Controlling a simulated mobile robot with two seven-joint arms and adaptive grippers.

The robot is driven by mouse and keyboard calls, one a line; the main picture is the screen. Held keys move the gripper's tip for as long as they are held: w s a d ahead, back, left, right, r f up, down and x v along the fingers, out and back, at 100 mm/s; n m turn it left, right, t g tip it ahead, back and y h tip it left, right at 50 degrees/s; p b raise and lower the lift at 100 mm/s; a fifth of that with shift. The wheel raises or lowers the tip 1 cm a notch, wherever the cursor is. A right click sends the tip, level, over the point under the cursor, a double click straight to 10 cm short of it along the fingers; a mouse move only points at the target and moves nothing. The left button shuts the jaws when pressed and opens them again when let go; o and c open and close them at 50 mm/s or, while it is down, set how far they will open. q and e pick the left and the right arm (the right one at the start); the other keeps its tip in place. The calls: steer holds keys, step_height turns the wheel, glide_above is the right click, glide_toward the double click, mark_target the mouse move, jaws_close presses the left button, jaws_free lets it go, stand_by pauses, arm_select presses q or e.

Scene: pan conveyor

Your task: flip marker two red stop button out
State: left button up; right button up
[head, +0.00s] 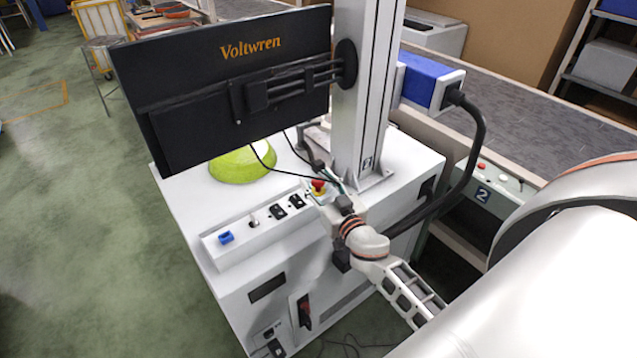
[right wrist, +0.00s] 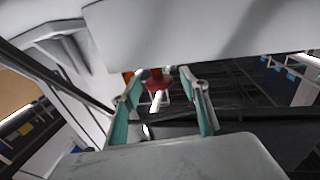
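The plate marked 2 (head: 483,196) is on the front of a small box beside the conveyor, right of the white cabinet. A small red button (head: 481,166) is on top of that box. Another red stop button (head: 318,185) with a yellow base stands at the right end of the cabinet's control strip. My right gripper (head: 333,184) is just right of this one. In the right wrist view, its two teal fingers (right wrist: 163,98) are apart, with a red button (right wrist: 158,79) showing between their tips. I cannot tell whether they touch it. My left gripper is not in view.
A black Voltwren monitor (head: 225,85) and a grey column (head: 361,100) stand over the white cabinet (head: 310,255). The control strip (head: 240,245) carries a blue knob (head: 226,237) and black switches. A green bowl-like object (head: 241,165) sits behind. A thick black cable hangs right of the column.

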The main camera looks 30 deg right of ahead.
steer(key=shift+f, duration=0.15)
steer(key=shift+s, duration=0.2)
steer(key=s+a, duration=0.1)
steer(key=s, duration=1)
steer(key=shift+s+a, duration=0.2)
steer(key=shift+s, duration=0.1)
steer(key=s+a+f+n+g+y, duration=0.2)
steer(key=s+a+f, duration=0.4)
steer(key=f, duration=0.3)
steer(key=s+a+f+n+g+y, duration=0.3)
steer(key=s+a+f+g, duration=0.2)
steer(key=s+a+f, duration=0.2)
step_height(320, 180, down, 3)
steer(key=shift+a+f+n, duration=0.2)
steer(key=shift+a+n, duration=0.2)
steer(key=shift+a, duration=0.85)
